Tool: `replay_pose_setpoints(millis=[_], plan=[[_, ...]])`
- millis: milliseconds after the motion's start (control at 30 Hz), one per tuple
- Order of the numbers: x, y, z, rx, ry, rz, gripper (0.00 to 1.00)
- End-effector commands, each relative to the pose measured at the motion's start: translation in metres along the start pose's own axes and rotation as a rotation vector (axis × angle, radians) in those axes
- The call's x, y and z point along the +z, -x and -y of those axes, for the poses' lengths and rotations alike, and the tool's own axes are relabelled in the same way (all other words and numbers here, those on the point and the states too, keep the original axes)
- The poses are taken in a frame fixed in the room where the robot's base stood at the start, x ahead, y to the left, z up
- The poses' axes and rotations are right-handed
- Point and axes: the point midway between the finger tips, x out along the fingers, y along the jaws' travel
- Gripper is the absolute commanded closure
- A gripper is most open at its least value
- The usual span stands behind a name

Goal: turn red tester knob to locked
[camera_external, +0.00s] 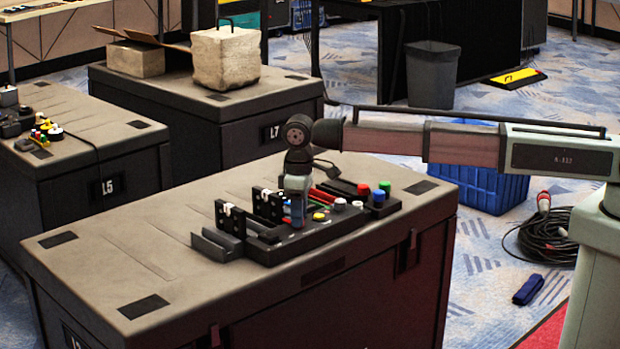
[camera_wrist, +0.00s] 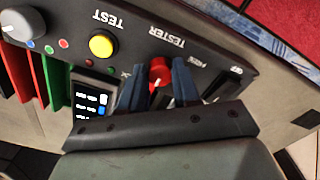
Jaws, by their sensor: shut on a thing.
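The red tester knob (camera_wrist: 159,70) is on the dark tester panel (camera_wrist: 215,45) in the wrist view, below the upside-down word TESTER. My gripper (camera_wrist: 160,85) has its two blue fingers on either side of the knob and is shut on it. The knob's exact pointing direction is hard to tell.
A yellow button (camera_wrist: 101,45) and a grey-white knob (camera_wrist: 22,23) sit left of the red knob. Red and green upright pieces (camera_wrist: 30,78) stand beside a small display (camera_wrist: 91,101). Black holders (camera_external: 230,219) stand left of my gripper. The case top (camera_external: 130,240) is clear at left.

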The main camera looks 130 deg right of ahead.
Motion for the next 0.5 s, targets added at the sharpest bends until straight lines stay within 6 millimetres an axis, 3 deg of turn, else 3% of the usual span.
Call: replay_pose_setpoints(millis=[333,367,500], plan=[[-0.0001,0.0002,0.0,0.0,-0.002,0.0,0.99],[-0.0001,0.0002,0.0,0.0,-0.001,0.0,0.67],[-0.0001,0.0002,0.0,0.0,-0.001,0.0,0.53]])
